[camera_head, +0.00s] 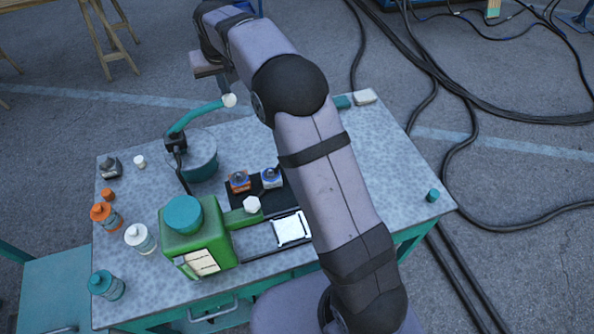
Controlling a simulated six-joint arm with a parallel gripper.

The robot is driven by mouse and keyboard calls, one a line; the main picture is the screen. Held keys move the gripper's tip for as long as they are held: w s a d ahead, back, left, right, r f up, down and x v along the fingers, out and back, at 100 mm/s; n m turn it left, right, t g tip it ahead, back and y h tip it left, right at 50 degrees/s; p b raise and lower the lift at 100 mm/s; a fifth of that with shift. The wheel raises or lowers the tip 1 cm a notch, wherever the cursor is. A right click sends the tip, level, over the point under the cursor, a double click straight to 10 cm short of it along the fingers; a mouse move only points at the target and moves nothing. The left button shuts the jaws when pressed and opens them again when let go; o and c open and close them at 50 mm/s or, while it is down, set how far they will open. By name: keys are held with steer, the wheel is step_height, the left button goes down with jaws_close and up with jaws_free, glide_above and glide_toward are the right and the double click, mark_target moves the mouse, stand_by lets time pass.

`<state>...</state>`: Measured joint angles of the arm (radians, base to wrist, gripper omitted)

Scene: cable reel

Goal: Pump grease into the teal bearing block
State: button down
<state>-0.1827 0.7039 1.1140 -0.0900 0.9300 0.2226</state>
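A teal drum (203,166) with a dark pump head (176,143) stands at the back left of the table. Its teal lever (197,116) rises to the right and ends in a white knob (230,100). Two small blocks sit on a black mat (264,201): an orange-and-blue one (240,182) and a bluer one (271,179). I cannot make out which block is the teal bearing block; my arm hides part of the mat's right side. My gripper (210,66) is at the far end of my arm, above the table's back edge, small and partly hidden; its fingers are unclear.
A green machine (199,238) with a teal cap and white-knobbed lever stands at the front. Several bottles, including an orange one (104,215), line the left. A white square plate (291,229) lies right of the machine. A small teal cylinder (432,195) stands far right. Cables cross the floor.

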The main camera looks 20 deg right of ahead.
steer(key=shift+f+b, duration=3.25)
steer(key=shift+f, duration=2)
step_height(320, 180, up, 14)
steer(key=p, duration=1.2)
steer(key=shift+r, duration=0.25)
steer(key=s+d+f+g+b, duration=0.1)
steer(key=s+d+f+b, duration=0.1)
steer(key=s, duration=1.1)
steer(key=s+d+f+g+b, duration=0.2)
steer(key=s+d+f, duration=0.2)
steer(key=s, duration=0.9)
steer(key=s+d+f+g+b, duration=0.1)
steer(key=s+d+f+b, duration=0.1)
steer(key=s+f, duration=0.6)
steer(key=s+d, duration=0.1)
steer(key=s, duration=0.4)
steer(key=shift+d+g, duration=0.2)
steer(key=shift+g, duration=0.1)
